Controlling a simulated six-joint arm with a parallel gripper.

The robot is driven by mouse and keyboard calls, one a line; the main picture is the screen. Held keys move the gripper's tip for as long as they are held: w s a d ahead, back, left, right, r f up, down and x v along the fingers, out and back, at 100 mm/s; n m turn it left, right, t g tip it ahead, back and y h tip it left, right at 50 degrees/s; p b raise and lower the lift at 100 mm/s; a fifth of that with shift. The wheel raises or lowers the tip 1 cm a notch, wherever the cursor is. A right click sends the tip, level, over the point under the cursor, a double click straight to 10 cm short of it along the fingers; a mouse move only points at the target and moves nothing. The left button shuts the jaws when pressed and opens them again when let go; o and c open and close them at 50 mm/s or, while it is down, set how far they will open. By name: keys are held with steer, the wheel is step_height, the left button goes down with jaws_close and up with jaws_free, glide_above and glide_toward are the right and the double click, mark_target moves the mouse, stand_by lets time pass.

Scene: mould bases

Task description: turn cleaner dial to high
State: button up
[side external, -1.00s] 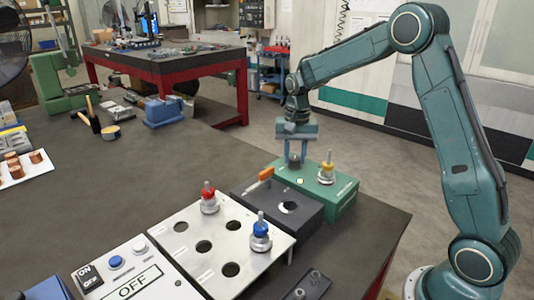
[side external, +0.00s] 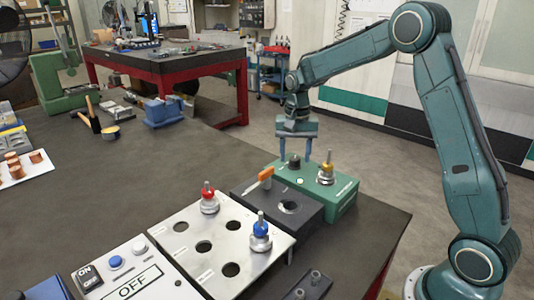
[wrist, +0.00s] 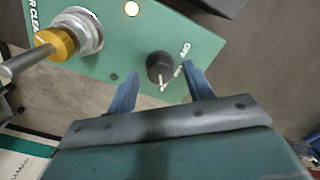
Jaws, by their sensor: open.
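The cleaner is a green box (side external: 340,200) at the back of the row of units on the table. Its black dial (side external: 294,161) stands on the top and also shows in the wrist view (wrist: 159,66). A white pointer mark on the dial faces toward my gripper in the wrist view. White lettering beside the dial is too small to read surely. My gripper (side external: 295,155) is open and empty just above the dial. In the wrist view its two blue fingers (wrist: 161,85) are spread, one to each side of the dial, with visible gaps.
A yellow-collared fitting (side external: 327,169) stands on the green box beside the dial. A dark block with an orange-handled lever (side external: 265,174) sits in front. A metal plate with holes (side external: 185,237) holds a red (side external: 208,196) and a blue fitting (side external: 261,231).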

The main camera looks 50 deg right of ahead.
mark_target(296, 160)
step_height(296, 160, up, 13)
steer(key=shift+r, duration=0.15)
stand_by(0.4)
steer(key=s+a+r+n+t, duration=0.1)
steer(key=s+a+r+n, duration=0.2)
steer(key=s, duration=0.4)
steer(key=s+a+r+n+t, duration=0.2)
steer(key=s+a, duration=0.3)
steer(key=s, duration=0.3)
steer(key=s+a+f+n+t, duration=0.1)
steer(key=s+f+n, duration=0.1)
steer(key=s, duration=0.5)
steer(key=s+a+f+n+t, duration=0.1)
steer(key=s+a+f+n, duration=0.1)
steer(key=s, duration=0.4)
steer(key=shift+s+a+f+n+t, duration=0.25)
steer(key=shift+s+f+n+t, duration=0.1)
steer(key=shift+f+n, duration=0.55)
